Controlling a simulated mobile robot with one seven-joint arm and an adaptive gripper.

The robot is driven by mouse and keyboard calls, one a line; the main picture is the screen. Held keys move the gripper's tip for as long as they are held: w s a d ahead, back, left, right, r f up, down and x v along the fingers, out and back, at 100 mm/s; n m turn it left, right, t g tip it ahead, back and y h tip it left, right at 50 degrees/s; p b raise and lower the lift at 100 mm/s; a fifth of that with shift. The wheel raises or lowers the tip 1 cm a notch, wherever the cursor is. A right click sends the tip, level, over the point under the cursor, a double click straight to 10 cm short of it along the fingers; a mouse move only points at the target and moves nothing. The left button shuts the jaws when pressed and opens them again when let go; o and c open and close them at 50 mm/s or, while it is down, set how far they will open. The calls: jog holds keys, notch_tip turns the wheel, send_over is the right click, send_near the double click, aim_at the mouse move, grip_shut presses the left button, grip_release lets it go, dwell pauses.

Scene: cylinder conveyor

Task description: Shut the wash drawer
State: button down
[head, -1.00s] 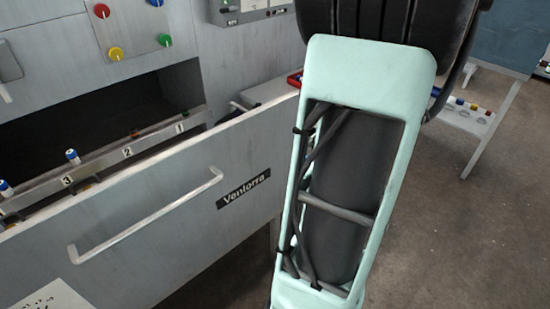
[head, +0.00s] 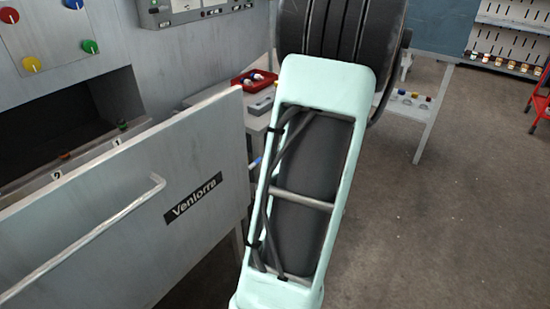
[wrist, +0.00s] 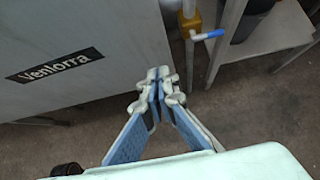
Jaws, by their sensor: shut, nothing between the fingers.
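The wash drawer (head: 120,190) stands pulled out from the grey cabinet, its front panel well away from the dark opening (head: 60,125). The panel has a long bar handle (head: 85,240) and a "Venlorra" label. Behind it shows a rail with numbered places. The same panel fills the upper left of the wrist view (wrist: 90,40). My gripper (wrist: 160,80) is shut and empty, its fingertips by the panel's right edge in that picture; I cannot tell whether they touch it. In the head view my arm hides the gripper.
A side table (head: 258,102) with a red tray (head: 252,81) stands right of the cabinet, behind the drawer's right end. A yellow fitting with a blue-tipped lever (wrist: 207,35) is close beyond the fingertips. Open floor (head: 430,220) lies to the right.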

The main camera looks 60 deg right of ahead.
aim_at(244, 162)
jog(key=w+f, duration=0.1)
jog(key=w, duration=0.1)
jog(key=w+f, duration=0.1)
jog(key=w, duration=0.1)
jog(key=w+f+b, duration=0.1)
jog(key=w, duration=0.1)
jog(key=shift+w, duration=0.5)
jog(key=shift+w+r, duration=0.1)
